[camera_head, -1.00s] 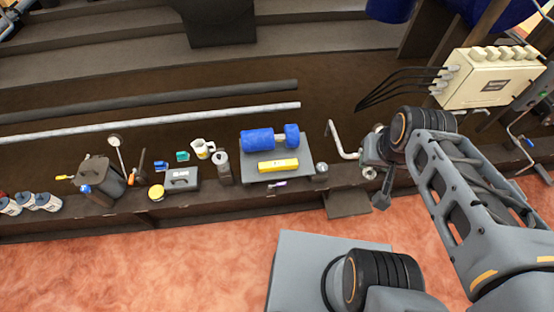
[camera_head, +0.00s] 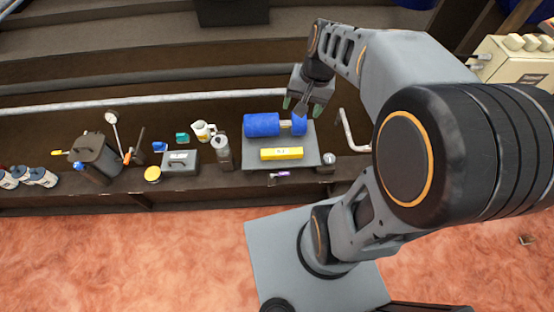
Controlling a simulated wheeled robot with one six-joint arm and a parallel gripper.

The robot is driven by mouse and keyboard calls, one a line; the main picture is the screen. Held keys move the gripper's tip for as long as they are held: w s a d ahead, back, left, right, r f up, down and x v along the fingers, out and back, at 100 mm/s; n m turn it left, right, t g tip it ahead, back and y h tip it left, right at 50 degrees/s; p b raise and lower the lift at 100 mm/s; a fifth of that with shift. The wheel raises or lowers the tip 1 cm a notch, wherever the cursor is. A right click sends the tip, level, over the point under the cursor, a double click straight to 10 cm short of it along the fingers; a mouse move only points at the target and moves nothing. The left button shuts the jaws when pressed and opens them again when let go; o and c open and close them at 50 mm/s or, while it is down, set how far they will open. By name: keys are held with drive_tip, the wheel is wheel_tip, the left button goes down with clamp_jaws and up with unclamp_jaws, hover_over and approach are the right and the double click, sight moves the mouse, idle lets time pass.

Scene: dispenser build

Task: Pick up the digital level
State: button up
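The digital level looks to be the yellow bar (camera_head: 282,154) with a small pale panel in its middle. It lies flat on the front part of a grey plate (camera_head: 304,157) on the bench. A blue dumbbell-shaped thing (camera_head: 262,125) lies behind it on the same plate. My gripper (camera_head: 302,107) is above and behind the yellow bar, near the blue thing's right end. Its green-tipped fingers are spread apart and nothing shows between them.
Left of the plate stand a grey bottle (camera_head: 222,153), a white mug (camera_head: 203,131) and a grey toolbox (camera_head: 180,162). A small purple-handled tool (camera_head: 279,175) lies in front of the plate. A bent pipe (camera_head: 349,130) and small jar (camera_head: 328,161) are to the right.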

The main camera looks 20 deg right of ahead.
drive_tip(key=w+d+f+m+g+y+b, duration=0.1)
drive_tip(key=w+d+f+m+y+b, duration=0.3)
drive_tip(key=f, duration=0.7)
drive_tip(key=w+d+f+m+y+b, duration=0.1)
drive_tip(key=w+d+f+m+b, duration=0.45)
drive_tip(key=f, duration=0.55)
drive_tip(key=m+t+y+b, duration=0.3)
drive_tip(key=m+y+b, duration=0.3)
drive_tip(key=b, duration=0.4)
approach(299, 150)
drive_tip(key=b+x, duration=0.1)
drive_tip(key=x, duration=0.3)
drive_tip(key=shift+f+b, duration=0.3)
drive_tip(key=shift+b, duration=0.05)
drive_tip(key=shift+b+x, duration=1.05)
drive_tip(key=shift+x, duration=2.1)
drive_tip(key=shift+s+f, duration=0.1)
drive_tip(key=shift+c, duration=0.3)
drive_tip(key=shift+d, duration=0.1)
drive_tip(key=c, duration=1.2)
